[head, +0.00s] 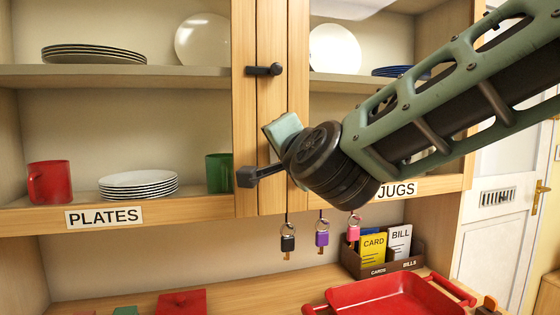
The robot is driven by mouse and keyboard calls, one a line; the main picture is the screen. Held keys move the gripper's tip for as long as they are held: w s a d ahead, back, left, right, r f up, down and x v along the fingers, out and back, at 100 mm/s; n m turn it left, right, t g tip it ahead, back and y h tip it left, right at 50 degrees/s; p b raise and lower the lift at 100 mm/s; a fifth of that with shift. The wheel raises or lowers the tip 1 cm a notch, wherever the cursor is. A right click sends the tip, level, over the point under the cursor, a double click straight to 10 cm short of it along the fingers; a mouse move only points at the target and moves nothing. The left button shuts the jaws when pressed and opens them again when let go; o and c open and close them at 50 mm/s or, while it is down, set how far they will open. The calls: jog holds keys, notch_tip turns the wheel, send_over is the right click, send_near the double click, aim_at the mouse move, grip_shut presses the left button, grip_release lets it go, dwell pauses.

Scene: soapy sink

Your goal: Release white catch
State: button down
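No white catch can be made out in the head view. A black catch with a round knob (264,70) sits across the wooden uprights between the two cupboard bays. Lower down, a dark bar with a blocky end (250,176) reaches left from behind my wrist. I cannot tell whether it is another catch or part of my gripper. My gripper (283,131) is at the central uprights, with a pale green block showing beyond the dark round wrist. Its fingertips are hidden, so its opening and any contact cannot be seen.
Shelves hold stacked plates (138,185), a red mug (49,181) and a green mug (219,172). Keys (288,243) hang under the cupboard. Below are a card box (381,266) and a red tray (395,296). A white door (505,230) stands at right.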

jog(key=shift+m, duration=0.3)
jog(key=c, duration=1.3)
grip_release()
jog(key=v, duration=1.7)
jog(key=shift+s+d+p, duration=0.1)
jog(key=shift+s+p, duration=0.1)
jog(key=shift+p, duration=0.1)
